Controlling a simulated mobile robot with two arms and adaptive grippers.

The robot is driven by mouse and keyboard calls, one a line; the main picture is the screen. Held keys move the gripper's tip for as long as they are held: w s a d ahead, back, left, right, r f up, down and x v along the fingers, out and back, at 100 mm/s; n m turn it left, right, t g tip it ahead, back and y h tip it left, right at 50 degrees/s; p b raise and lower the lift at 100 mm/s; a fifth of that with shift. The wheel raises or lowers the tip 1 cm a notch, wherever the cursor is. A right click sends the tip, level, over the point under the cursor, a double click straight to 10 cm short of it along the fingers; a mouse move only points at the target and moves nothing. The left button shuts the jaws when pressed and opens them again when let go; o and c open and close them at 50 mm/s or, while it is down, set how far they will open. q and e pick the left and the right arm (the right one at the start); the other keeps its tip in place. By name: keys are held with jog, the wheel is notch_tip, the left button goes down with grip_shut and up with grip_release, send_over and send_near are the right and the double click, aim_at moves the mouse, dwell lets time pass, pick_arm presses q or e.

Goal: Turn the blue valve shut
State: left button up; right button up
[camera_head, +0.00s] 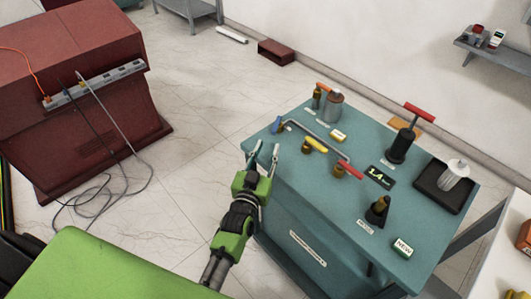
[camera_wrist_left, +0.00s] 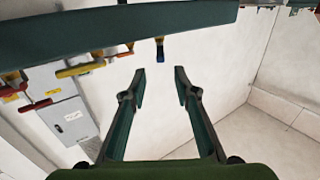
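The blue valve handle (camera_head: 277,125) is at the left corner of the teal workbench (camera_head: 300,185), at the end of a grey pipe (camera_head: 318,137). In the left wrist view a small blue-tipped part (camera_wrist_left: 160,52), which looks like the same valve, shows beyond the bench edge, between and past the fingertips. My left gripper (camera_head: 262,152) is open and empty, its two fingers apart beside the bench's left edge. It is short of the blue handle and not touching it. The open fingers also show in the left wrist view (camera_wrist_left: 160,80). My right gripper is not in view.
A yellow valve handle (camera_head: 316,144) and a red one (camera_head: 349,169) are along the pipe. An orange handle (camera_head: 326,88), a red-handled tool (camera_head: 419,112) and a black tray (camera_head: 438,187) are also on the bench.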

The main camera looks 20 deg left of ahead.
pick_arm(q)
jog(key=shift+s, duration=0.55)
